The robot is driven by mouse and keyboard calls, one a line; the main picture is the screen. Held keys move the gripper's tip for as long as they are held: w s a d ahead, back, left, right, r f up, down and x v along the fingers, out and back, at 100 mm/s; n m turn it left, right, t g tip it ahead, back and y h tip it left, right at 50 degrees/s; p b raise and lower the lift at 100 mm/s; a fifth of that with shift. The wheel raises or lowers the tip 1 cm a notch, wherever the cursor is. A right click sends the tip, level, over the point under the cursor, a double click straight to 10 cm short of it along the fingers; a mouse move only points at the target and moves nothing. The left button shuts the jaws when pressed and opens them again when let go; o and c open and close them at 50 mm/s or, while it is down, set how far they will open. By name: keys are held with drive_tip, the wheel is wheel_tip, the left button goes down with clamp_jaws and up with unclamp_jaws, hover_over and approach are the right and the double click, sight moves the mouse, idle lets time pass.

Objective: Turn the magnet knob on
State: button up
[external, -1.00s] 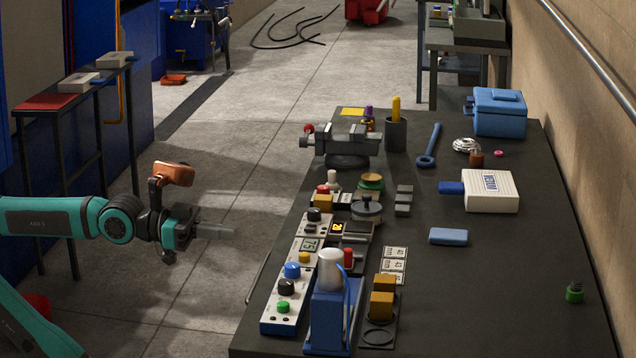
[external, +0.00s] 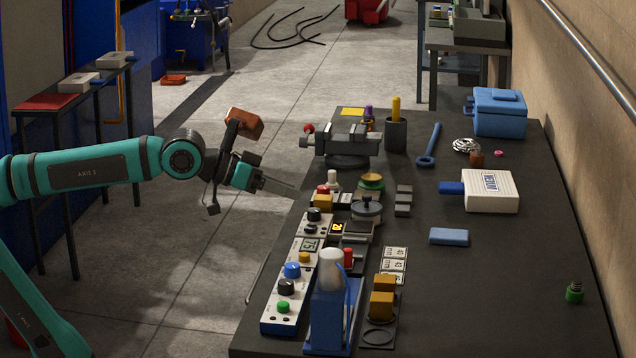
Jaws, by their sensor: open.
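My gripper (external: 280,187) is open and empty. It points right and slightly down, near the bench's left edge, and looks higher than the control boxes. A white control box (external: 276,325) at the front left of the bench carries a blue knob (external: 292,270), a black knob (external: 286,287) and a green button (external: 283,306). Behind it, another white panel has a black knob (external: 314,214) and a small display (external: 309,244). The labels are too small to read, so I cannot tell which knob is the magnet knob.
The dark bench (external: 480,310) has free room at the front right. A blue dispenser with a white top (external: 331,310) stands close to the front panel. A grey vise (external: 347,143) stands at the back left. Yellow blocks (external: 382,300) are right of the dispenser.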

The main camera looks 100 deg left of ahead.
drive_tip(key=w+a+r+n+g+y, duration=0.15)
drive_tip(key=w+a+n+g, duration=0.35)
drive_tip(key=a, duration=0.8)
drive_tip(key=n+g+h, duration=0.4)
drive_tip(key=n+g, duration=0.4)
drive_tip(key=n, duration=0.6)
hover_over(323, 187)
drive_tip(key=s, duration=0.1)
wheel_tip(323, 187, down, 6)
drive_tip(key=f, duration=1.1)
drive_tip(key=w+f, duration=0.1)
drive_tip(key=f, duration=0.4)
drive_tip(key=shift+a+f, duration=0.15)
drive_tip(key=shift+f, duration=0.25)
drive_tip(key=c, duration=1)
